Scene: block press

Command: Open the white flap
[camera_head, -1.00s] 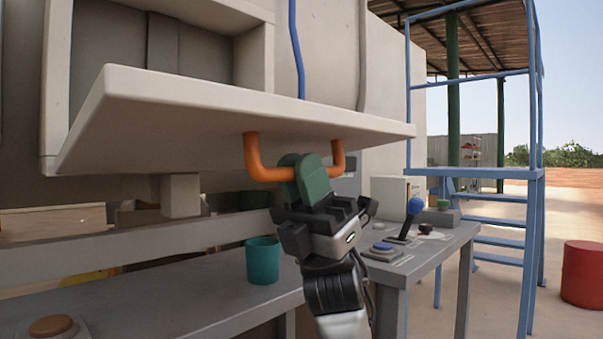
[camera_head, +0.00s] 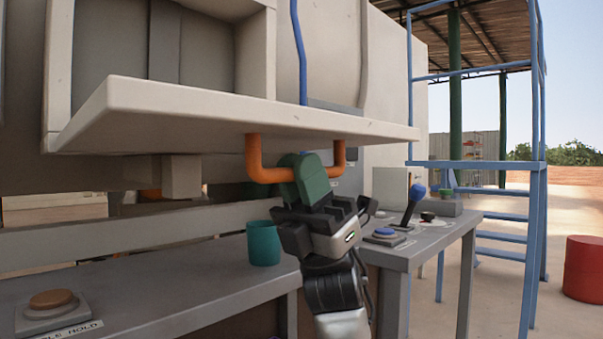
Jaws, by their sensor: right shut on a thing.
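The white flap (camera_head: 200,113) juts out from the front of the pale machine, hinged at its back edge, with its outer edge toward me. The box-shaped opening (camera_head: 205,45) above it is uncovered. An orange handle (camera_head: 256,160) hangs under the flap's outer edge. My right gripper (camera_head: 300,174) comes up from below with its green fingers shut on the handle's crossbar. The fingers hide the middle of the bar. My left gripper is not in view.
Below the flap, a grey bench holds a teal cup (camera_head: 263,243) and an orange-brown button (camera_head: 52,299). A side table carries a blue-knobbed lever (camera_head: 416,192) and a blue button (camera_head: 385,232). Blue scaffold steps and a red drum (camera_head: 584,268) stand at right.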

